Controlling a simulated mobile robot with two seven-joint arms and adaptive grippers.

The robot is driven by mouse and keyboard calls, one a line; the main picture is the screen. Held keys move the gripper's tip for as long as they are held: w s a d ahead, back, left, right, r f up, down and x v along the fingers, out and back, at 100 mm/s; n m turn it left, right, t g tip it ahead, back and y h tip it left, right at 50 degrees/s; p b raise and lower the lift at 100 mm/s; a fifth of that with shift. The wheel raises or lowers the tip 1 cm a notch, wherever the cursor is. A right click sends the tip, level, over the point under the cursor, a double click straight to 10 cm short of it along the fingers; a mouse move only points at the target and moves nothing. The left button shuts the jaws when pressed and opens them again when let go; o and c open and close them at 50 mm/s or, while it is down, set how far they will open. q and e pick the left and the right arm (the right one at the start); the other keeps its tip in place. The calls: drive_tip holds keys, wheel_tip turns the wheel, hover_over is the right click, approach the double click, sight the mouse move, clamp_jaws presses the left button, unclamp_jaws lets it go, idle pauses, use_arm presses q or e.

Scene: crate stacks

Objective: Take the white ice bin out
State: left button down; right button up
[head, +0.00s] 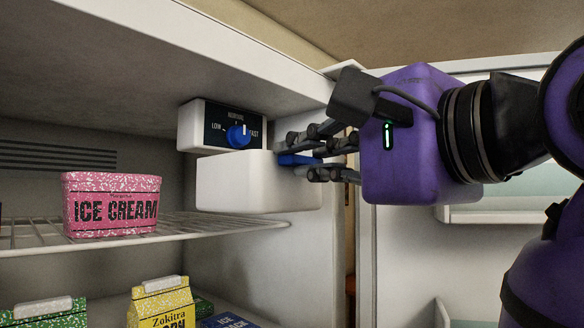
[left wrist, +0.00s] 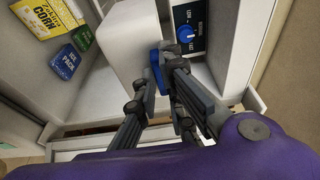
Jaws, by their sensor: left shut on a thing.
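The white ice bin (head: 237,187) sits in the freezer compartment, just below the control box with the blue dial. It also shows in the left wrist view (left wrist: 125,45). A blue handle (head: 297,160) sticks out from its right end, and the same handle shows in the left wrist view (left wrist: 154,72). My left gripper (head: 303,157) is shut on this blue handle; its fingers hide part of it. In the left wrist view the fingers (left wrist: 163,70) close around the handle. My right gripper is in neither view.
The control box (head: 206,126) is close above the bin. A pink ice cream tub (head: 112,205) stands on the wire shelf (head: 200,226) to the left. Yellow and green cartons and a blue ice pack (head: 228,321) lie below. The open door (head: 470,240) is behind my gripper.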

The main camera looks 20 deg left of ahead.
use_arm(q)
drive_tip(key=shift+s+d, duration=0.3)
drive_tip(key=shift+d, duration=0.15)
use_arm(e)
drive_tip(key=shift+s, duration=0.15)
